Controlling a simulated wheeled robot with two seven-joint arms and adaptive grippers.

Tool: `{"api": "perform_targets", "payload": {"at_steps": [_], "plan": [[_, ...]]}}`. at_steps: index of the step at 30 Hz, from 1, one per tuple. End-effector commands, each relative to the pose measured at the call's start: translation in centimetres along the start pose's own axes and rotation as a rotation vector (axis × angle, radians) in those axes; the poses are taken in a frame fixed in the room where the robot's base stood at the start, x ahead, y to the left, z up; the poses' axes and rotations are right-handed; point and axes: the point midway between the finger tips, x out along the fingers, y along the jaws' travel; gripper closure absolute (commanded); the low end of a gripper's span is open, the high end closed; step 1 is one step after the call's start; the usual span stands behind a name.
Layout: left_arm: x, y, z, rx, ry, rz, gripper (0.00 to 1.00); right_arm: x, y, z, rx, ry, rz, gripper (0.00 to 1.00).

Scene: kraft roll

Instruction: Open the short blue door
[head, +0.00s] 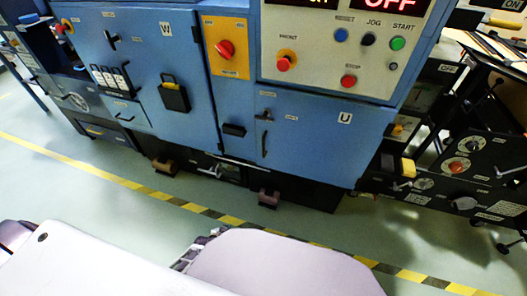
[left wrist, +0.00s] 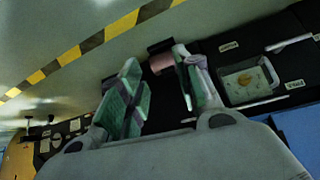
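The short blue door (head: 310,143), marked U, sits low on the blue machine below the control panel in the head view. It looks shut. A small black latch (head: 264,116) and an upright black handle (head: 264,145) are near its left edge. In the left wrist view my left gripper (left wrist: 160,75) has its two fingers spread apart, with nothing held between them. Beyond them are the floor and the machine's dark base. The door's front cannot be made out in that view. My right gripper is in neither view.
A taller blue door (head: 150,75), marked W, is to the left. The control panel (head: 325,60) with coloured buttons is above the short door. Brown feet (head: 269,199) stick out at the base. A yellow-black floor stripe (head: 235,219) crosses open floor before the machine.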

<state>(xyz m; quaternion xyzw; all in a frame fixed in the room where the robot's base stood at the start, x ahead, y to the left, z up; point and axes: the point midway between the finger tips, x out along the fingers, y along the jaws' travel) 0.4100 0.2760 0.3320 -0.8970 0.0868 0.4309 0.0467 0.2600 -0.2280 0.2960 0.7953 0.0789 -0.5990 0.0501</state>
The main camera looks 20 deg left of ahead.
Motion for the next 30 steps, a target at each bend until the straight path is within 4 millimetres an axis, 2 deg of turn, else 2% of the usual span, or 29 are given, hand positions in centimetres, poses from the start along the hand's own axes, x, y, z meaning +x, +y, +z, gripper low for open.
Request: {"api": "perform_targets", "payload": {"at_steps": [1, 5, 14, 23, 30], "plan": [[0.6, -0.1, -1.2, 0.001, 0.033, 0.002, 0.66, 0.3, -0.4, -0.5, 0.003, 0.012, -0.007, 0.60], [1.0, -0.4, -4.8, -0.002, 0.118, 0.007, 0.66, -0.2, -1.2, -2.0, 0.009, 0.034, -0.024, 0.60], [0.7, -1.0, -12.8, -0.001, 0.310, 0.016, 0.66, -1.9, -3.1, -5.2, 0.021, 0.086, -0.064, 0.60], [-1.0, -1.2, -20.1, 0.002, 0.499, 0.024, 0.66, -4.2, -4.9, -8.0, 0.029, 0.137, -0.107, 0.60], [-3.4, -1.3, -25.4, 0.004, 0.648, 0.027, 0.66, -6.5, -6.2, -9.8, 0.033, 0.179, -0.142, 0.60]]}}
